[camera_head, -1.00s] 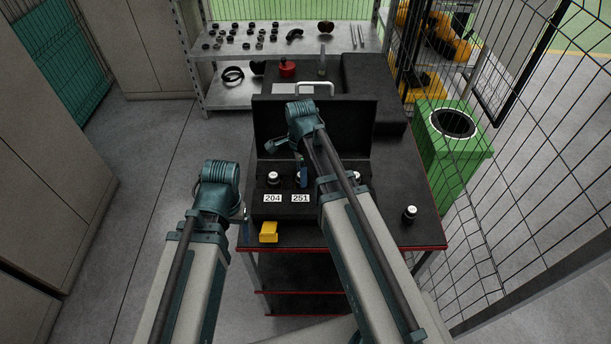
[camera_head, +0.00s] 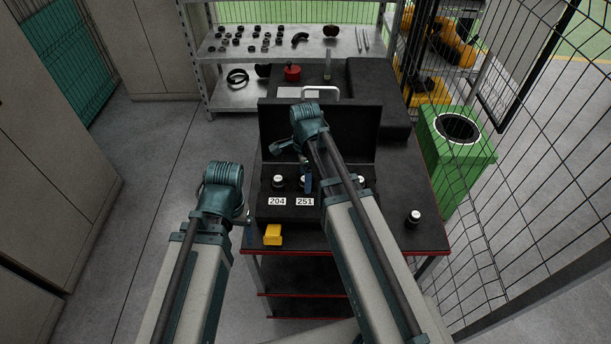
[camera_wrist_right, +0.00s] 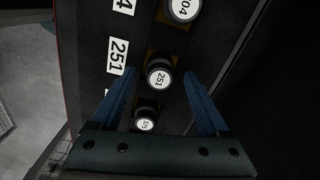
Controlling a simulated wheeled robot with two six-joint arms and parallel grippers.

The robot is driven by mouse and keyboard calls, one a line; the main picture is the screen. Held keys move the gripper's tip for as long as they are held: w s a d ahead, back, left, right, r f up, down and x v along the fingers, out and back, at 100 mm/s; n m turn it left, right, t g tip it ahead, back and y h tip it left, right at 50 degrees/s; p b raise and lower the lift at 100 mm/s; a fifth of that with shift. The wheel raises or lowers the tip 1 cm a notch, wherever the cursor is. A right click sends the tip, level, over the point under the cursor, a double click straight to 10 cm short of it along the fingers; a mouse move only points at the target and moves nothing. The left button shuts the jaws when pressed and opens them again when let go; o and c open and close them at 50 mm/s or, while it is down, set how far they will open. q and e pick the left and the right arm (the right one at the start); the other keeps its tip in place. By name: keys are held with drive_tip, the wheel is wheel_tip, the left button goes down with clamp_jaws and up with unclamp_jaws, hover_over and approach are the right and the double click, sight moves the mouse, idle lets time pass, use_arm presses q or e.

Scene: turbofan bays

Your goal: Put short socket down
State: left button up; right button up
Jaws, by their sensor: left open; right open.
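A socket labelled 251 (camera_wrist_right: 158,78) sits in a slot of the black case (camera_head: 268,211), beside the 251 label. My right gripper (camera_wrist_right: 160,74) is open, with its blue fingers on either side of this socket; whether they touch it I cannot tell. In the head view the right gripper (camera_head: 307,182) is partly hidden by its arm. A socket labelled 204 (camera_wrist_right: 184,8) and a smaller-looking socket (camera_wrist_right: 146,121) stand in line with it. My left gripper (camera_head: 247,219) is open and empty by the table's left edge.
A lone socket (camera_head: 414,218) stands on the dark table's right side. A yellow block (camera_head: 273,235) lies at the case's front. The raised case lid (camera_head: 345,120) stands behind the slots. A green bin (camera_head: 455,165) and mesh fence are on the right.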

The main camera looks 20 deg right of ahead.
wheel_tip(320, 180, up, 12)
drive_tip(key=p, duration=1.1)
use_arm(q)
wheel_tip(320, 180, up, 12)
drive_tip(key=shift+f, duration=0.2)
use_arm(e)
drive_tip(key=s+a+n, duration=0.5)
drive_tip(key=s+n, duration=0.2)
drive_tip(key=n, duration=0.4)
drive_tip(key=s+a+n+h, duration=0.1)
drive_tip(key=s+a+n, duration=0.4)
drive_tip(key=n, duration=0.6)
drive_tip(key=shift+s+a+f+n, duration=0.15)
drive_tip(key=shift+s+a+n, duration=0.2)
drive_tip(key=shift+s, duration=0.85)
use_arm(q)
drive_tip(key=shift+s, duration=0.15)
use_arm(e)
drive_tip(key=shift+s+d, duration=0.1)
